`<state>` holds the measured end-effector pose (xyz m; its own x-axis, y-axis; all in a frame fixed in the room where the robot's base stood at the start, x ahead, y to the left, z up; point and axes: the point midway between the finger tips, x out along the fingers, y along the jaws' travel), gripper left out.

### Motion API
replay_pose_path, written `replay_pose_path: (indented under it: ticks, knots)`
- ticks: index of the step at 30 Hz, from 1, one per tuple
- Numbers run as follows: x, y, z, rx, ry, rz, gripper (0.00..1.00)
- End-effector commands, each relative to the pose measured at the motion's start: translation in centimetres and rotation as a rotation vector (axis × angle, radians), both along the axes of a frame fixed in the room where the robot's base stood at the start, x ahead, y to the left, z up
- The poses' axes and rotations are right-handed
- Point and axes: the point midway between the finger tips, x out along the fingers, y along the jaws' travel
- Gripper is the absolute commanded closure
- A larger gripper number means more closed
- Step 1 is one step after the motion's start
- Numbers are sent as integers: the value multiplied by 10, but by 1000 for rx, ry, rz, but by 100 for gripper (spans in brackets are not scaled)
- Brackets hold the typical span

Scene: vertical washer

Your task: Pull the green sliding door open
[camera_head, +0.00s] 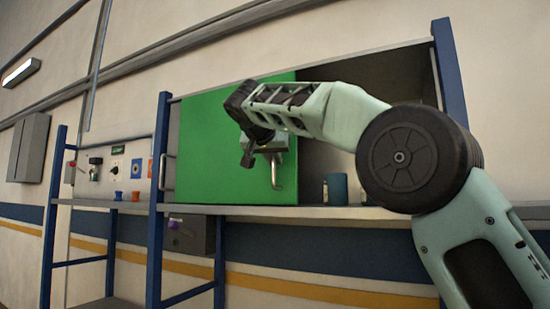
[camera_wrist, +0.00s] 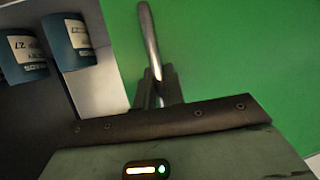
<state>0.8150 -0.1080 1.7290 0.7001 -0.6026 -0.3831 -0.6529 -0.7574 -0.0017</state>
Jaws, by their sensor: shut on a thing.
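The green sliding door (camera_head: 215,155) covers the left part of a cabinet on the blue-framed shelf. Its metal bar handle (camera_head: 276,172) stands near the door's right edge. My gripper (camera_head: 268,153) is at the handle, with my arm reaching in from the right. In the wrist view the fingers of my gripper (camera_wrist: 158,88) are shut around the lower part of the handle (camera_wrist: 149,40), with the green door (camera_wrist: 240,60) behind it. The cabinet is open to the right of the door. In the head view my wrist hides part of the door and the handle's top.
A blue cylinder (camera_head: 336,188) stands inside the open part. The wrist view shows two labelled blue cylinders (camera_wrist: 70,42) (camera_wrist: 22,56) left of the handle. A blue post (camera_head: 158,200) bounds the left side. A panel with small controls (camera_head: 115,170) is further left.

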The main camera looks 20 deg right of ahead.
Motion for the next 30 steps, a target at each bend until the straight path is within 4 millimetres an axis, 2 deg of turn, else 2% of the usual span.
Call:
replay_pose_path:
  ticks: [3, 4, 6, 15, 19, 23, 30]
  knots:
    - [-1, 0, 2, 0, -4, 0, 100]
    - [-1, 0, 2, 0, -4, 0, 87]
    - [-1, 0, 2, 0, -4, 0, 68]
    - [-1, 0, 1, 0, -2, 1, 68]
    - [-7, 6, 3, 1, -2, 1, 68]
    - [-23, 20, 11, 3, -5, 4, 68]
    - [-63, 55, 33, 2, -4, 6, 68]
